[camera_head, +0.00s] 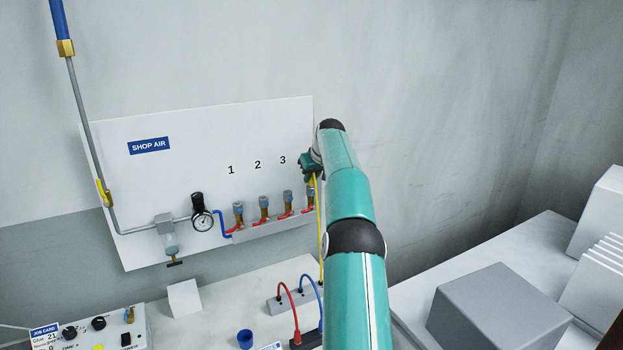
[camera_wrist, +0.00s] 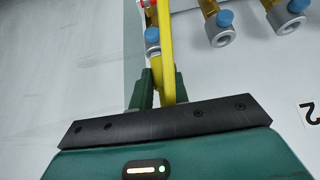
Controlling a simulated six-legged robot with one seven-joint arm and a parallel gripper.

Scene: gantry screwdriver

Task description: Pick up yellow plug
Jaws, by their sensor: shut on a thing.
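The yellow plug (camera_wrist: 157,72) is between the two fingers of my gripper (camera_wrist: 158,88) in the wrist view. Its yellow cable (camera_wrist: 167,40) runs up from the fingers to the top edge of that view. In the head view the yellow cable (camera_head: 320,225) hangs down from my gripper (camera_head: 312,172) toward the bench. My gripper is shut on the plug, beside the right edge of the shop air board, near the number 3. My arm hides part of the gripper in the head view, and the fingers cover much of the plug.
The shop air board (camera_head: 150,180) has several brass fittings (camera_head: 264,208) with red levers left of my gripper. Below, a power strip (camera_head: 288,298) holds red and blue cables. A grey box (camera_head: 500,310) stands at the right. The wall above the board is clear.

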